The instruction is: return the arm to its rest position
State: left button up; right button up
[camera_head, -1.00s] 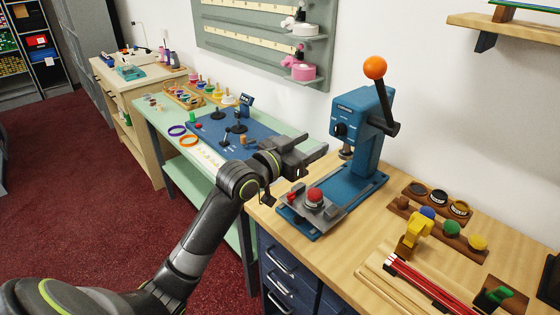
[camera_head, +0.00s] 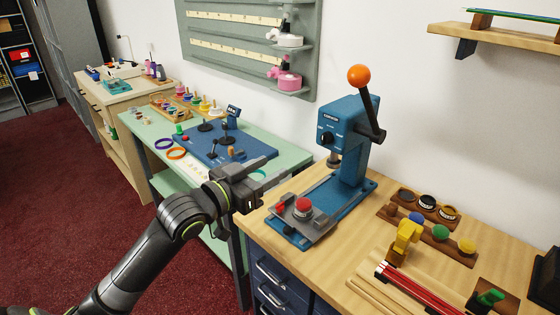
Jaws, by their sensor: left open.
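My left gripper (camera_head: 268,181) is at the end of my dark arm, which comes in from the lower left. Its jaws point right and are open, with nothing seen between them. It hangs in front of the gap between the green table (camera_head: 285,153) and the wooden counter (camera_head: 325,258), left of the blue press (camera_head: 352,150). It appears apart from the press. My right gripper does not show.
The press has an orange-knobbed lever (camera_head: 359,75) and a plate with a red button (camera_head: 303,205). Coloured pots (camera_head: 440,232), a yellow object (camera_head: 404,240) and red rods (camera_head: 412,284) lie on the counter. Red floor (camera_head: 60,200) is clear at left.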

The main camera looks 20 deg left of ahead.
pick_arm(q)
jog(key=shift+f, duration=0.1)
jog(key=s+a+f+n+g+y, duration=0.1)
jog(key=s+f+g+y, duration=0.3)
jog(key=f, duration=0.5)
jog(key=s+a+f+n+g+y, duration=0.1)
jog(key=s+a+f+n+g, duration=0.1)
jog(key=s+f, duration=0.6)
jog(key=s+f+n+g+y, duration=0.1)
jog(key=s+f+g+y, duration=0.1)
jog(key=s+f+g, duration=0.5)
jog(key=s+f+n+y, duration=0.1)
jog(key=s+f, duration=0.5)
jog(key=s, duration=0.4)
notch_tip(320, 180, down, 26)
jog(key=s+a+g, duration=0.2)
jog(key=a, duration=0.1)
jog(key=s+d+f, duration=0.1)
jog(key=s+f, duration=1.3)
jog(key=shift+d+f+g+h, duration=0.2)
jog(key=shift+d+g+h, duration=0.2)
